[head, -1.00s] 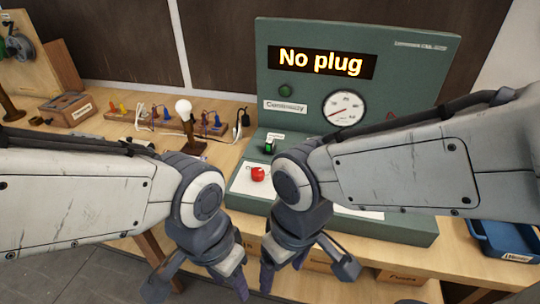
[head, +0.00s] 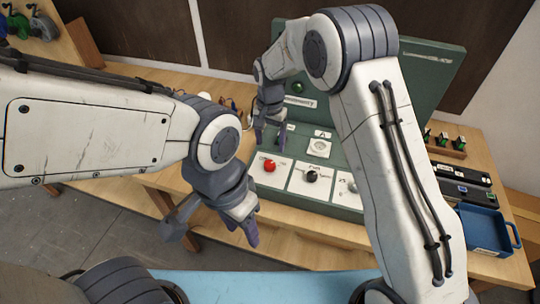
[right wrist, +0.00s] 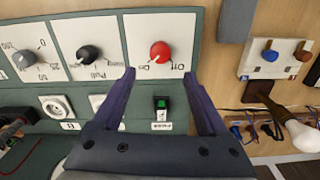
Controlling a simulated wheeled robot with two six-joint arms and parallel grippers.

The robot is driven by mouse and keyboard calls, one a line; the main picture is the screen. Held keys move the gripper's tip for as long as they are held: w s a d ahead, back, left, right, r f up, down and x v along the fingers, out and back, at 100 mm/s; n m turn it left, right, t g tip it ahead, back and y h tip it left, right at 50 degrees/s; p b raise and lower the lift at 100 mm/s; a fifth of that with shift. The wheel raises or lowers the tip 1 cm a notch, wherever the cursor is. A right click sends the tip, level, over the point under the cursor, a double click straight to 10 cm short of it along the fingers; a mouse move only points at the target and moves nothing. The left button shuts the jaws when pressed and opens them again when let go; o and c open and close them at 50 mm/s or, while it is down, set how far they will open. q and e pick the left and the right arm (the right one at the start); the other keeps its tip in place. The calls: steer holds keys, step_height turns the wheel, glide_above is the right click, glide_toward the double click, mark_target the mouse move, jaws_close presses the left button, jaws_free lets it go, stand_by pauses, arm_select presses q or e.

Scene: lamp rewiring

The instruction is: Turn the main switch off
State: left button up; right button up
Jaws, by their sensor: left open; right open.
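The green test panel (head: 420,80) stands on the bench. A red knob (head: 269,165) sits on a white card on its sloped front. In the right wrist view the red knob (right wrist: 160,52) has "On" and "Off" lettering below it; which way it points is unclear. A black rocker switch with a green top (right wrist: 161,108) lies between my right fingers in that view. My right gripper (head: 268,138) is open and empty, above the panel behind the red knob; its fingertips also show in the right wrist view (right wrist: 159,74). My left gripper (head: 246,230) is open, low before the bench.
A black knob (head: 311,176) and a grey knob (right wrist: 24,60) sit beside the red one. A white socket (head: 319,148) is behind them. A blue tray (head: 488,230) and black boxes stand at the right. A lamp bulb (right wrist: 306,135) and wires lie near the gripper.

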mark_target(270, 163)
step_height(270, 163, down, 9)
steer(key=p, duration=0.2)
steer(key=shift+r+p, duration=0.15)
steer(key=shift+p, duration=0.25)
jaws_close()
